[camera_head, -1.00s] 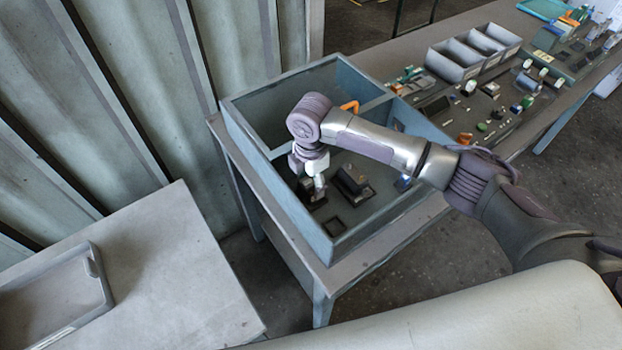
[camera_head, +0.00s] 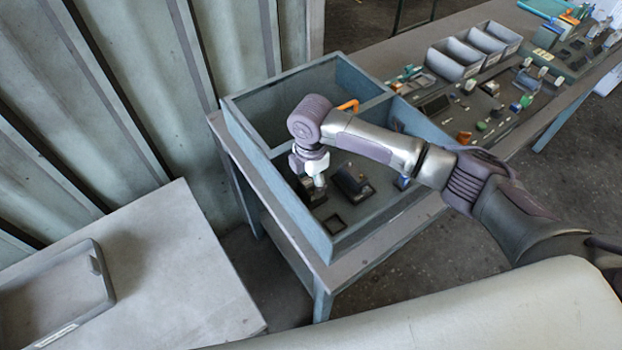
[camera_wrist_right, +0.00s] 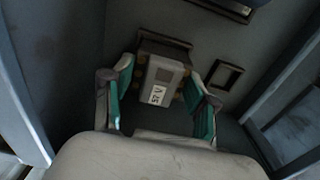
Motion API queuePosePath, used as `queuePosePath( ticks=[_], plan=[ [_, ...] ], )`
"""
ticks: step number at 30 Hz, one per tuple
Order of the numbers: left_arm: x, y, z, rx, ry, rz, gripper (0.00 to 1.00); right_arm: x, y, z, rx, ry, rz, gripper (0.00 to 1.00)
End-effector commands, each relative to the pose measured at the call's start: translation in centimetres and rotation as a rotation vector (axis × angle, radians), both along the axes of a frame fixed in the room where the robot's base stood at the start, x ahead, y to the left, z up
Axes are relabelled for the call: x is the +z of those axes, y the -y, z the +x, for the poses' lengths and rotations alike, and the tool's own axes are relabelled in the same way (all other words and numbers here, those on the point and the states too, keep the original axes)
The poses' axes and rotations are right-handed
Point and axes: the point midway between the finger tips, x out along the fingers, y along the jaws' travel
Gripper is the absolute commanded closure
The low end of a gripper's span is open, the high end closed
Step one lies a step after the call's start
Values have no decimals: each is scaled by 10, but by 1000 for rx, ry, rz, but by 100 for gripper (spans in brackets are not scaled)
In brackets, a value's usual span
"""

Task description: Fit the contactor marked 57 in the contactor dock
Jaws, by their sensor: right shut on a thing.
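The contactor marked 57 (camera_wrist_right: 164,76) is a light grey block with a white label, seen in the right wrist view. My right gripper (camera_wrist_right: 160,96) is shut on it, with a teal pad on each side. The gripper (camera_head: 319,186) also shows in the head view, pointing down inside the blue-grey box. A dark frame (camera_wrist_right: 166,39) with brownish spots beside the contactor lies right behind it and looks like the dock. I cannot tell how deep the contactor sits in it. My left gripper is not in view.
The open box (camera_head: 283,235) has high walls close around my right gripper. A black block (camera_head: 351,181) and a small square frame (camera_head: 334,224) are on its floor. A bench with grey bins (camera_head: 452,65) and loose parts stands beyond. An empty tray (camera_head: 62,300) is at left.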

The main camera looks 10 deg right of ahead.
Motion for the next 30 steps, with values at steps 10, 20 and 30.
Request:
queuePosePath(
  ticks=[10,20,30],
  plan=[
    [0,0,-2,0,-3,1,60,0,0,0,0,1,0,72],
    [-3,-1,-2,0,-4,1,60,-6,0,0,0,1,0,72],
    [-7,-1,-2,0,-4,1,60,-13,0,0,0,1,0,72]
  ],
)
